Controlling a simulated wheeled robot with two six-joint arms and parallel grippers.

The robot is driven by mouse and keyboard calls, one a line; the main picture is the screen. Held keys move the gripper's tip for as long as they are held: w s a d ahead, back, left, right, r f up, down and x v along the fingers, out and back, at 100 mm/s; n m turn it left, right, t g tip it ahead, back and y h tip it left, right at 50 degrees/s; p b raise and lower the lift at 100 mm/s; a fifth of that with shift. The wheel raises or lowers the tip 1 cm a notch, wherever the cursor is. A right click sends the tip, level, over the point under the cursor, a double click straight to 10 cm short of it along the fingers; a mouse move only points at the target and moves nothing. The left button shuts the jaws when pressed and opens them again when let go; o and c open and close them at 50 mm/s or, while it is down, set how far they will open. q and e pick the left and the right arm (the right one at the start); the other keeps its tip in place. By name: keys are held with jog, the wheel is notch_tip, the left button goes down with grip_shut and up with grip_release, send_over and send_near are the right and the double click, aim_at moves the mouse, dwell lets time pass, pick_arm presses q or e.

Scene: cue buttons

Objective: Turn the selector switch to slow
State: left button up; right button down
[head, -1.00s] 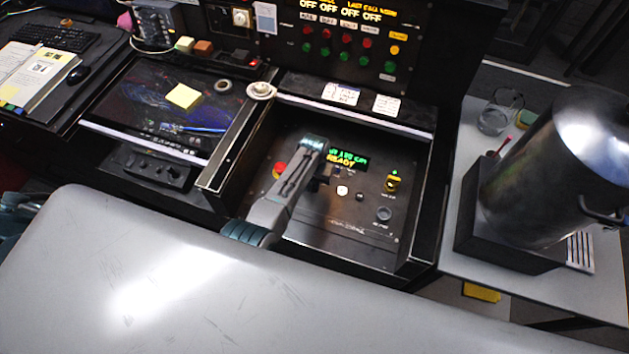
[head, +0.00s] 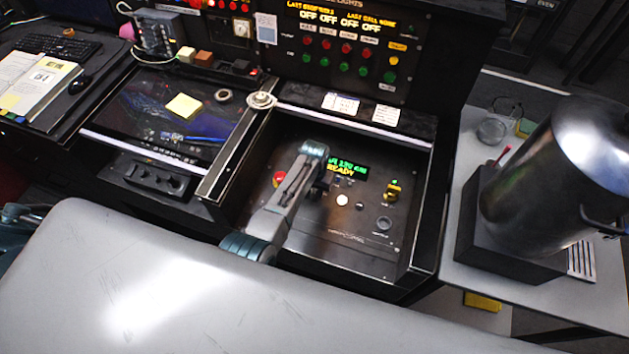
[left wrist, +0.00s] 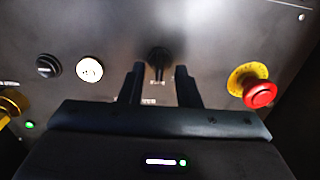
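The selector switch (left wrist: 158,57) is a dark knob on the black control panel (head: 340,255). In the left wrist view it lies just beyond and between the fingertips of my left gripper (left wrist: 160,72). The fingers stand apart on either side, and I cannot tell whether they touch the knob. Small labels near it are too blurred to read. In the head view my left gripper (head: 321,186) is over the panel, below a green and yellow display (head: 347,168) reading "READY", and my arm hides the switch. My right gripper is out of view.
A red mushroom button (left wrist: 260,94) is right of the gripper in the left wrist view. A white button (left wrist: 89,69) and another black knob (left wrist: 48,66) are left. A yellow switch (head: 393,191) stands farther right in the head view. Raised walls border the panel.

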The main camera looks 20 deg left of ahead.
aim_at(315, 194)
pick_arm(q)
notch_tip(315, 194, up, 10)
jog(key=b, duration=0.1)
jog(key=shift+f, duration=0.2)
dwell(0.4)
jog(key=shift+s, duration=0.1)
